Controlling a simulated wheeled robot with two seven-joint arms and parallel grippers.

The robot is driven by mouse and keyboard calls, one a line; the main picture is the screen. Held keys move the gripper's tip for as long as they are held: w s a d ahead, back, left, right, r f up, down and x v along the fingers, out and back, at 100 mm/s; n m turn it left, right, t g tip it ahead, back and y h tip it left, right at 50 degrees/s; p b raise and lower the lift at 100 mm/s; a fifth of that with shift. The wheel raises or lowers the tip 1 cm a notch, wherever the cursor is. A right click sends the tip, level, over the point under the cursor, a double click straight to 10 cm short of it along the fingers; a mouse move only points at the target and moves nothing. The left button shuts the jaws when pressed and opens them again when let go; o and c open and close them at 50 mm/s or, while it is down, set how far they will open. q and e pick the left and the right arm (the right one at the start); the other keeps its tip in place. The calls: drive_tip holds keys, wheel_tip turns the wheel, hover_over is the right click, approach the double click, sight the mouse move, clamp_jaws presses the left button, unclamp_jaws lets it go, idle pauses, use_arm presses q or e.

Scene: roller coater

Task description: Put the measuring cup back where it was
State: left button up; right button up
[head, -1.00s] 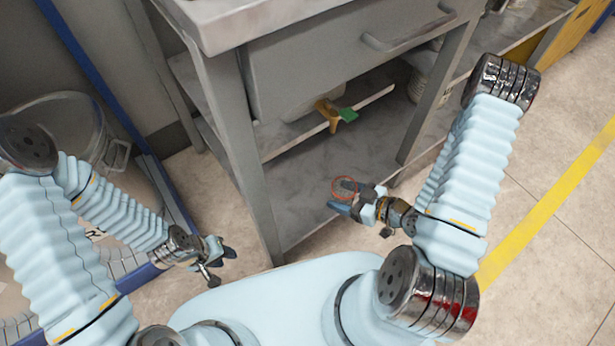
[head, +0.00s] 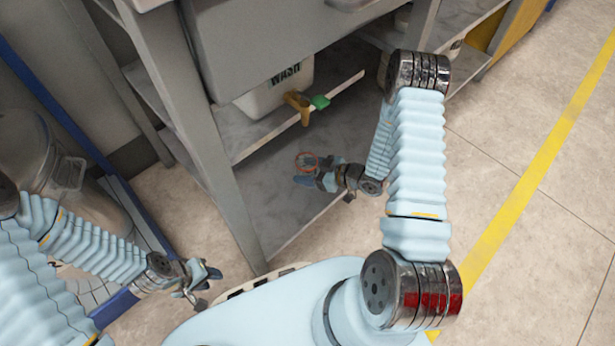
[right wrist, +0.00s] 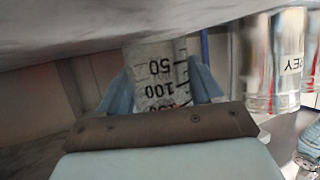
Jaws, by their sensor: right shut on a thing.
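The measuring cup is a clear cup with black graduation marks (right wrist: 160,72). It shows between the two blue fingers of my right gripper (right wrist: 160,88) in the right wrist view, its numbers upside down there. In the head view the reddish round rim of the measuring cup (head: 307,161) shows at my right gripper (head: 305,178), over the lower shelf (head: 270,205) of the grey bench. The right gripper is shut on the cup. I cannot tell whether the cup touches the shelf. My left gripper (head: 208,271) is open and empty at the lower left, outside the bench leg.
A white tub marked WASH (head: 285,90) with a yellow and green tap (head: 306,103) stands on the middle shelf. A grey bench leg (head: 205,150) stands left of my right gripper. A labelled cylinder (right wrist: 272,65) is at right in the wrist view. A clear bin (head: 60,165) stands far left.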

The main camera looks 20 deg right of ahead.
drive_tip(key=shift+f, duration=1.6)
drive_tip(key=shift+f+b, duration=0.15)
drive_tip(key=shift+b, duration=0.25)
drive_tip(key=o, duration=1.1)
drive_tip(key=shift+o, duration=0.2)
drive_tip(key=shift+d+r, duration=0.15)
drive_tip(key=shift+r, duration=0.1)
drive_tip(key=p+v, duration=0.1)
drive_tip(key=v, duration=1)
drive_tip(key=shift+s+d+p, duration=0.2)
drive_tip(key=shift+s+p, duration=0.1)
drive_tip(key=shift+p, duration=0.1)
drive_tip(key=shift+r, duration=0.1)
